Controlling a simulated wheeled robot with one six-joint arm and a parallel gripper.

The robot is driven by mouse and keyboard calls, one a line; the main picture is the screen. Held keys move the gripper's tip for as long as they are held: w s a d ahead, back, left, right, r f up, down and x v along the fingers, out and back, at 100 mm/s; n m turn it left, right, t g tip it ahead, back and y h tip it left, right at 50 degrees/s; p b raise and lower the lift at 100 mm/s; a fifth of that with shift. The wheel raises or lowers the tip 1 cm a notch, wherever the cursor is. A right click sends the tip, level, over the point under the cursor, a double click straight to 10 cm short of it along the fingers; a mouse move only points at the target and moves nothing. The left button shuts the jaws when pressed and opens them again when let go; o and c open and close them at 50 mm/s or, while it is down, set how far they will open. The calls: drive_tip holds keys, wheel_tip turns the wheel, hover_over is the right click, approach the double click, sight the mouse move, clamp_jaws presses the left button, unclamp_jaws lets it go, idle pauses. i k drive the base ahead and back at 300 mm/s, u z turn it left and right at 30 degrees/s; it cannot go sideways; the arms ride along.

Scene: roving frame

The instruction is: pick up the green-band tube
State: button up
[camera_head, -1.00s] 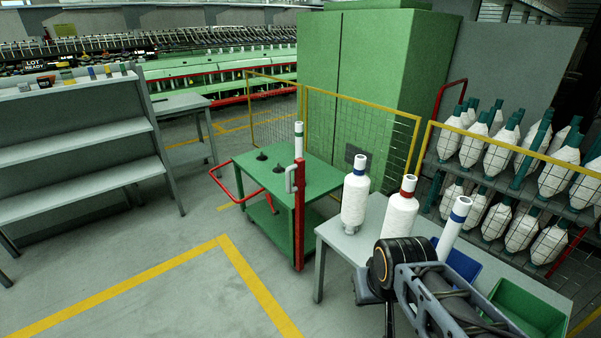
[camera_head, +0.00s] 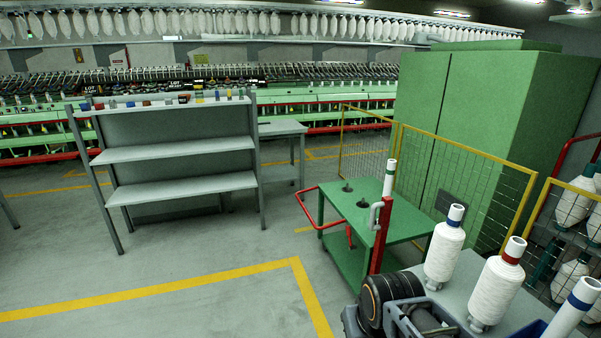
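A white tube with a green band (camera_head: 389,178) stands upright at the green cart (camera_head: 351,210), near the cart's right side. A red post with a pale handle stands in front of it and hides its lower part, so I cannot tell exactly what it rests on. Part of my arm shows at the bottom right, in front of the cart. The fingers of my gripper are not in the picture.
A grey table (camera_head: 464,277) at the right bears a blue-band bobbin (camera_head: 445,250), a red-band bobbin (camera_head: 497,285) and a blue-band tube (camera_head: 575,308). A yellow mesh fence (camera_head: 460,180) runs behind the cart. Grey shelves (camera_head: 180,153) stand left. The left floor is clear.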

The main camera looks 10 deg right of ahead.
sight(391, 167)
drive_tip(key=u, duration=0.65)
drive_tip(key=i, duration=2)
drive_tip(key=z, duration=0.25)
drive_tip(key=i, duration=1.05)
drive_tip(key=z, duration=1.6)
drive_tip(key=i, duration=0.7)
drive_tip(key=z, duration=0.55)
